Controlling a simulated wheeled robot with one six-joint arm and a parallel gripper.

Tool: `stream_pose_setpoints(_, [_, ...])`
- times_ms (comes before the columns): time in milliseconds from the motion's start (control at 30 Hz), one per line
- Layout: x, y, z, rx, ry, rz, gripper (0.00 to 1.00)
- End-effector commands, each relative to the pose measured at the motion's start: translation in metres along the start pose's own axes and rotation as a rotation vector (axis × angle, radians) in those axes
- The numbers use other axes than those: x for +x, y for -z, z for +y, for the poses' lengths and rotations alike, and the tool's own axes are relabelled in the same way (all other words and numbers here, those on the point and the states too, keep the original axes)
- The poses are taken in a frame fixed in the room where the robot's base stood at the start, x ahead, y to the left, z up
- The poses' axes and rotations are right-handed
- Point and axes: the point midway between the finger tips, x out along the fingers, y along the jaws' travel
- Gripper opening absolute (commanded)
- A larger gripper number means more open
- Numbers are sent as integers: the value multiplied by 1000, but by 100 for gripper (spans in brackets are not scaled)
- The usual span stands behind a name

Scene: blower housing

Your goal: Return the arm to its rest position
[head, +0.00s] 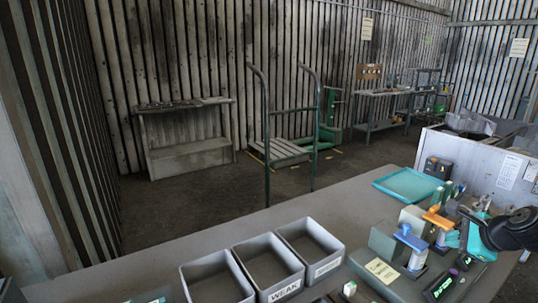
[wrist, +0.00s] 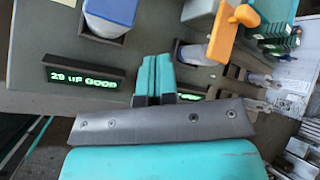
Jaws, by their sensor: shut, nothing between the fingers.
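My gripper (wrist: 155,72) shows in the wrist view with its two teal fingers side by side, closed together and empty. They lie over the grey bench top (wrist: 50,30), between a black meter and an orange-handled part. In the head view my arm reaches in from the right edge, low over the cluttered right part of the bench (head: 345,205). The fingertips are hard to make out there. The black meter (wrist: 85,78) has a lit green display reading "29 uF GOOD".
Three grey bins, one labelled WEAK (head: 285,290), stand at the bench front. A teal tray (head: 405,185) lies behind. Blue-topped (head: 410,238) and orange-topped (head: 438,217) parts stand near my arm. A trolley (head: 290,150) stands on the floor beyond.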

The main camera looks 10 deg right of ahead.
Motion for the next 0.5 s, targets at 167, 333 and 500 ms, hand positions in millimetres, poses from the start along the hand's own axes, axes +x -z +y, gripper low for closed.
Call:
stream_pose_setpoints(167, [-13,-123,22,-494,-160,-139,0])
stream_pose_setpoints(333, [-57,-238,86,-1094,-317,-337,0])
stream_pose_setpoints(500, [-129,-308,170,-1719,-423,-587,0])
